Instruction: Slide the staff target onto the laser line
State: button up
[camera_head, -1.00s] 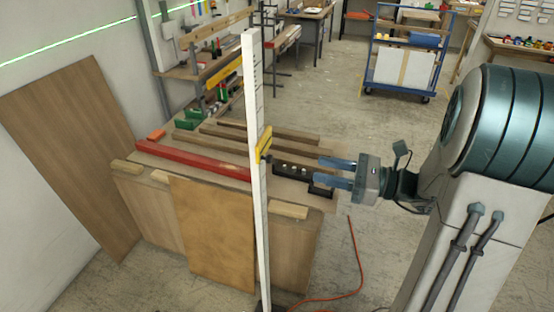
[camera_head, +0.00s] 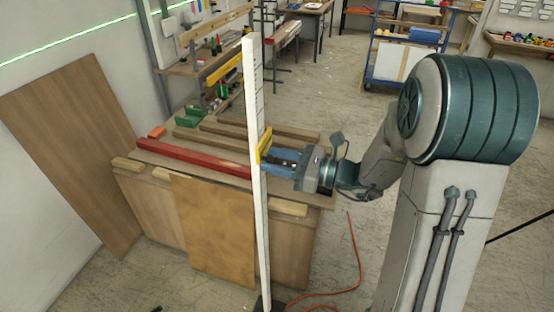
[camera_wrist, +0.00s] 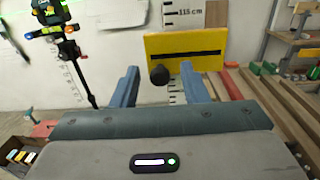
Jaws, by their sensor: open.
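The staff (camera_head: 257,215) is a white upright post with dark tick marks, standing in front of the workbench. The staff target (camera_head: 264,143) is a yellow plate on it; in the wrist view the plate (camera_wrist: 208,64) has a black stripe and a black knob (camera_wrist: 159,75). A "115 cm" mark shows just above the plate. The green laser line (camera_head: 70,40) crosses the wall at the upper left, higher in the picture than the target. My gripper (camera_wrist: 159,73) is open, its blue fingers on either side of the knob. I cannot tell whether they touch it.
The workbench (camera_head: 220,150) behind the staff carries a red beam (camera_head: 195,159) and wooden strips. A wooden panel (camera_head: 70,150) leans on the left wall. An orange cable (camera_head: 352,262) lies on the floor. A dark tripod (camera_wrist: 75,55) shows in the wrist view.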

grip_shut()
notch_tip(320, 180, up, 6)
jog(key=p, duration=0.4)
jog(key=shift+r, duration=0.15)
grip_release()
jog(key=b+v, duration=0.2)
jog(key=v, duration=1.1)
jog(key=shift+d+b, duration=0.4)
jog(key=shift+s, duration=0.1)
